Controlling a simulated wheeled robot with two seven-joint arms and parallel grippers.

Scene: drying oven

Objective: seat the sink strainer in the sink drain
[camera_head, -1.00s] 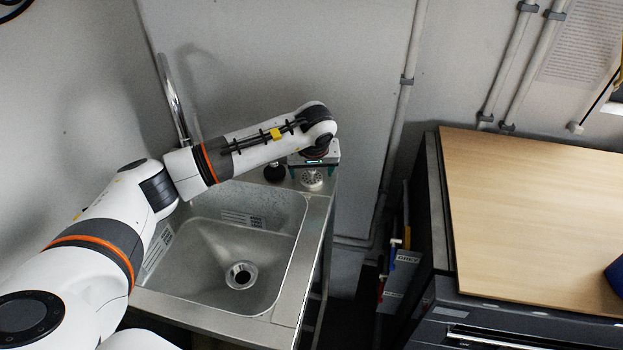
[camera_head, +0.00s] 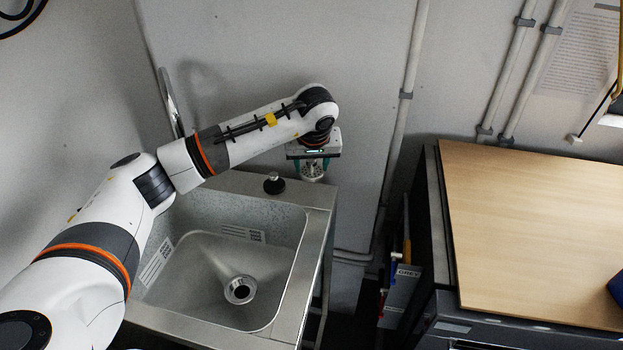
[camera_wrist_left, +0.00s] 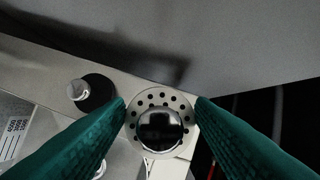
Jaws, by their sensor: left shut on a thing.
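The sink strainer (camera_head: 311,170) is a small metal disc with holes. In the left wrist view the strainer (camera_wrist_left: 160,118) sits between the two green fingers of my left gripper (camera_wrist_left: 162,106), which is shut on its rim. In the head view my left gripper (camera_head: 312,168) is at the far right corner of the sink, and the strainer appears held above the counter edge. The sink drain (camera_head: 240,290) is a round metal ring with a dark hole in the basin floor. It is open and well in front of and left of the gripper. My right gripper is not in view.
The steel sink (camera_head: 190,262) stands against the wall, with a tall faucet (camera_head: 170,102) at its back left. A dark knob (camera_head: 274,183) stands on the back rim, left of the gripper. A wood-topped cabinet (camera_head: 540,225) is at the right, across a narrow gap.

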